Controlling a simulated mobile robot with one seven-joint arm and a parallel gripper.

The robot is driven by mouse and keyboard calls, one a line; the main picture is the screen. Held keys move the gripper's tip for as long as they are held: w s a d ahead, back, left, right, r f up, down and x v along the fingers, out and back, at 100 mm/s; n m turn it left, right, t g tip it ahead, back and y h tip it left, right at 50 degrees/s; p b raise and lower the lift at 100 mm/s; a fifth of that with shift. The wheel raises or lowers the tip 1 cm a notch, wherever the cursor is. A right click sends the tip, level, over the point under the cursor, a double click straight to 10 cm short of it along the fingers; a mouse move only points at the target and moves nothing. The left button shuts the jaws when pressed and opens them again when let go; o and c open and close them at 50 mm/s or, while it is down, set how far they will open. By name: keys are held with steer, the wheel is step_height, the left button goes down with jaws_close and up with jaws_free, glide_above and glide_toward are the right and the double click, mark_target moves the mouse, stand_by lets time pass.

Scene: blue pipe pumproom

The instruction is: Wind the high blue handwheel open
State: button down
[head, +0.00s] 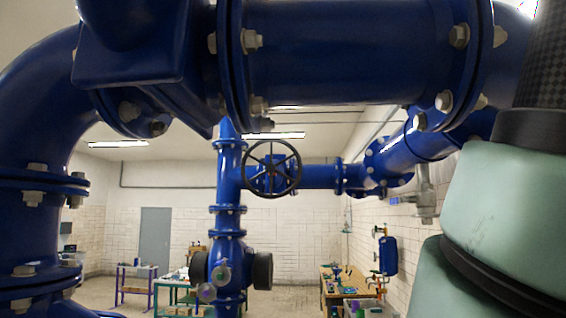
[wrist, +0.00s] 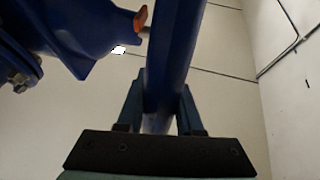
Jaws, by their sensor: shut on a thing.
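In the wrist view my gripper (wrist: 162,97) is shut on a blue bar, which looks like part of the rim of the blue handwheel (wrist: 174,50). One finger lies on each side of the bar, which runs up out of the top of the picture. The rest of the wheel is out of view. A blue valve or pipe body (wrist: 85,35) with bolts stands to the left, and a small orange piece (wrist: 141,18) shows between it and the bar. In the head view neither my gripper nor the blue wheel can be made out.
Thick blue flanged pipes (head: 345,50) cross the head view close in front. A black handwheel (head: 271,168) sits on a pipe farther back. Workbenches (head: 345,290) and a grey door (head: 155,235) are at the back. In the wrist view pale wall lies right of the bar.

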steer(key=shift+d+r+g+h+p, duration=0.15)
steer(key=shift+r+g+h+p, duration=0.1)
steer(key=shift+r, duration=0.25)
steer(key=shift+d+r+g+h+p, duration=0.15)
steer(key=shift+r+h, duration=0.1)
steer(key=shift+r, duration=0.25)
steer(key=shift+n, duration=0.3)
steer(key=c, duration=0.6)
jaws_free()
steer(key=shift+o, duration=0.2)
steer(key=shift+w+f, duration=0.1)
